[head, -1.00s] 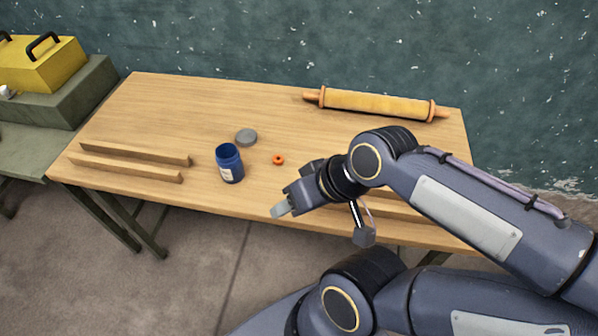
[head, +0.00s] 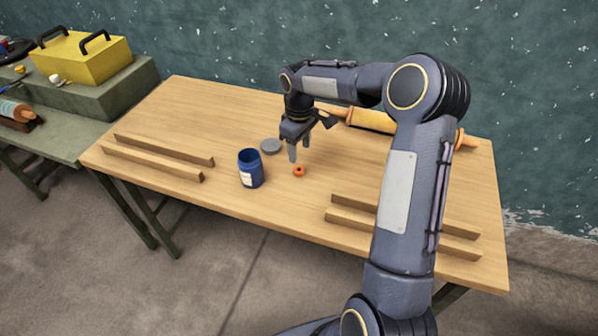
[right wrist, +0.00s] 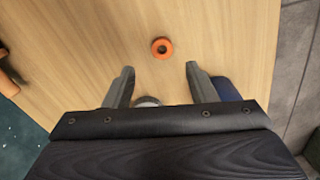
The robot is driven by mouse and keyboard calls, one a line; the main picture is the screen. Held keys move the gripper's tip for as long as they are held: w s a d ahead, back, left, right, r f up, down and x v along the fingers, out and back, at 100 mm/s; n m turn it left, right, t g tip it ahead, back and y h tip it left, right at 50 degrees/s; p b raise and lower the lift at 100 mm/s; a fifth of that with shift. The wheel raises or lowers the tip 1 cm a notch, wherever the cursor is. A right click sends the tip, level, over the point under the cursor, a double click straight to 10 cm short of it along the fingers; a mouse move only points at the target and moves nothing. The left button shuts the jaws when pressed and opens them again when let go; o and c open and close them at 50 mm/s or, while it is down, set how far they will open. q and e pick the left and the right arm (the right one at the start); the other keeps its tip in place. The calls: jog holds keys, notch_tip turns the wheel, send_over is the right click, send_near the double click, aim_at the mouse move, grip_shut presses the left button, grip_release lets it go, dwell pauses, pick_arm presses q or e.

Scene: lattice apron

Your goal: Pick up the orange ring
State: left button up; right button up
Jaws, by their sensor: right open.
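The small orange ring (head: 299,171) lies flat on the wooden table, just right of the blue jar. It also shows in the right wrist view (right wrist: 162,48), a little beyond the fingertips and between their lines. My right gripper (head: 299,154) points down above the table, close behind the ring and apart from it. Its two fingers (right wrist: 159,68) are spread with nothing between them. My left gripper does not show in any view.
A blue jar (head: 251,169) stands left of the ring, and a grey lid (head: 271,146) lies behind it. Wooden strips (head: 151,162) lie at the left and more (head: 400,231) at the right. A rolling pin (head: 371,121) lies at the back. A yellow toolbox (head: 82,58) stands on the side bench.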

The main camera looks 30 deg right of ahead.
aim_at(299, 166)
jog(key=f, duration=0.7)
jog(key=shift+a+f+p, duration=0.1)
jog(key=shift+a+p, duration=0.1)
jog(key=shift+p, duration=0.2)
jog(key=shift+c, duration=0.4)
jog(key=c, duration=0.9)
